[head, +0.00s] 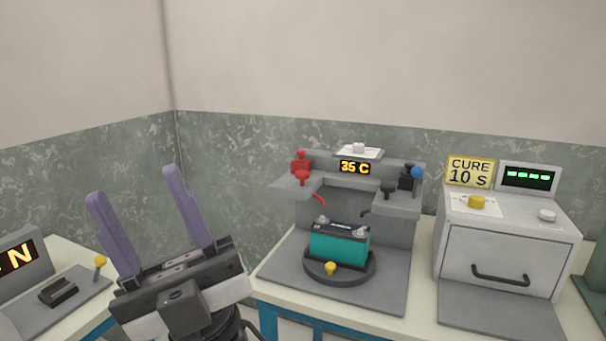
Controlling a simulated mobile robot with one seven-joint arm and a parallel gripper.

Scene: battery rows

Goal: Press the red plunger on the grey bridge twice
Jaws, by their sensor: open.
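The grey bridge (362,213) stands at the back of a bench, with a display reading 35 C. A red plunger (301,178) sits on its left arm, with a red block (299,159) just behind it. A black plunger (388,191) is on the right arm. A teal battery (338,247) rests on a round dark turntable (355,276) below the bridge. My gripper (133,202) is at the lower left, its two purple fingers pointing up and apart, empty. It is well left of the bridge and touches nothing.
A grey oven (505,257) with a black handle, yellow knob (477,202) and CURE 10 S sign (470,171) stands right of the bridge. A blue knob (418,172) tops the bridge's right end. A panel with a lever (99,268) lies at far left.

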